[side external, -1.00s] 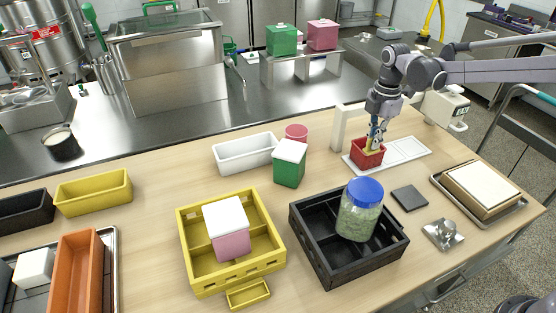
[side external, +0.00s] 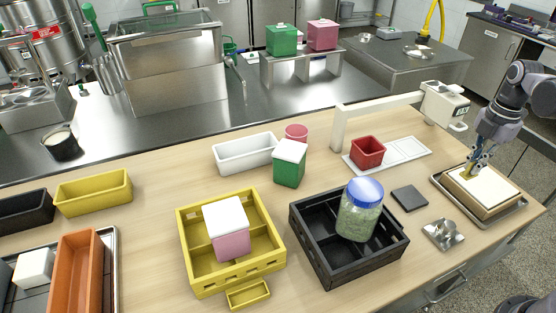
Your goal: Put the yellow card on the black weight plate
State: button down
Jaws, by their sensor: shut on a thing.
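I cannot tell whether the card touches the block's top. The black weight plate (side external: 409,198) is a flat dark square lying on the wooden table, left of the tray and right of the jar. Its top is bare, and my gripper is above and to the right of it.
The cream-topped block (side external: 484,186) sits in the tray (side external: 447,192). A metal piece with a knob (side external: 443,234) lies in front of the plate. A blue-lidded jar (side external: 360,212) stands in a black crate (side external: 322,258). A red box (side external: 367,151) stands behind the plate on a white rack.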

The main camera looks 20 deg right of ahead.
jog(key=shift+s+f, duration=0.1)
jog(key=shift+s, duration=0.15)
jog(key=w+a+f, duration=0.4)
jog(key=w+a, duration=0.1)
jog(key=w+a+f, duration=0.2)
jog(key=a, duration=0.1)
jog(key=shift+w+a+f, duration=0.15)
jog(key=shift+w+f, duration=0.1)
jog(key=shift+f, duration=2.2)
jog(key=shift+f, duration=0.15)
jog(key=c, duration=1.5)
grip_release()
